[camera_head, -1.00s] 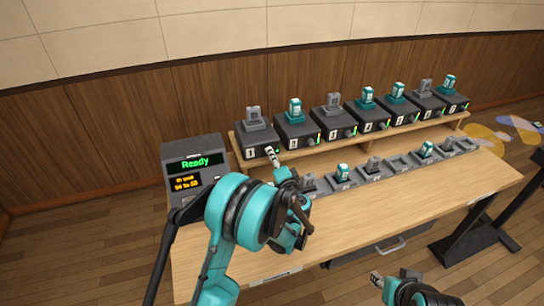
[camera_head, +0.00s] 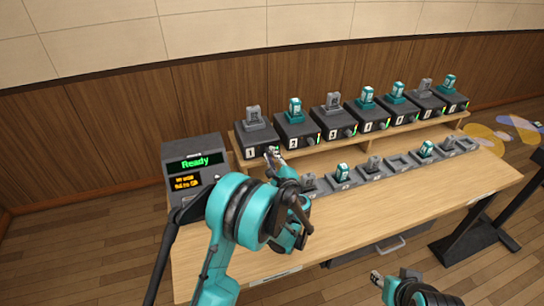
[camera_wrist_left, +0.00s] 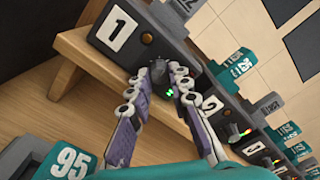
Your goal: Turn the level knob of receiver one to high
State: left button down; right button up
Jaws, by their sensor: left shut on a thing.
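Receiver one (camera_head: 253,142) is the dark box marked 1 at the left end of the shelf, with a grey piece on top. In the left wrist view its front (camera_wrist_left: 115,28) shows tilted. My left gripper (camera_head: 273,153) reaches to its front right. In the left wrist view the two fingertips of the left gripper (camera_wrist_left: 158,82) are closed around the dark level knob (camera_wrist_left: 158,70). Small green lights show beside the knob. The knob's pointer mark is hidden or too small to read. My right gripper (camera_head: 377,277) is low in the head view, far from the receivers; its jaws are unclear.
Receiver two (camera_head: 295,136) stands close on the right, with several more receivers along the shelf. A row of slots (camera_head: 400,163) with grey and teal packs lies in front. A console (camera_head: 195,165) reading "Ready" stands left. The table's front (camera_head: 400,215) is clear.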

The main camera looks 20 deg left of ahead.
pick_arm(q)
jog(key=m, duration=0.7)
jog(key=shift+f, duration=0.1)
jog(key=m, duration=0.6)
jog(key=shift+s+a+m, duration=0.1)
jog(key=shift+m, duration=0.3)
jog(key=m, duration=1.3)
jog(key=shift+a, duration=0.1)
jog(key=shift+m, duration=0.3)
jog(key=c, duration=1.4)
grip_release()
jog(key=shift+s, duration=0.1)
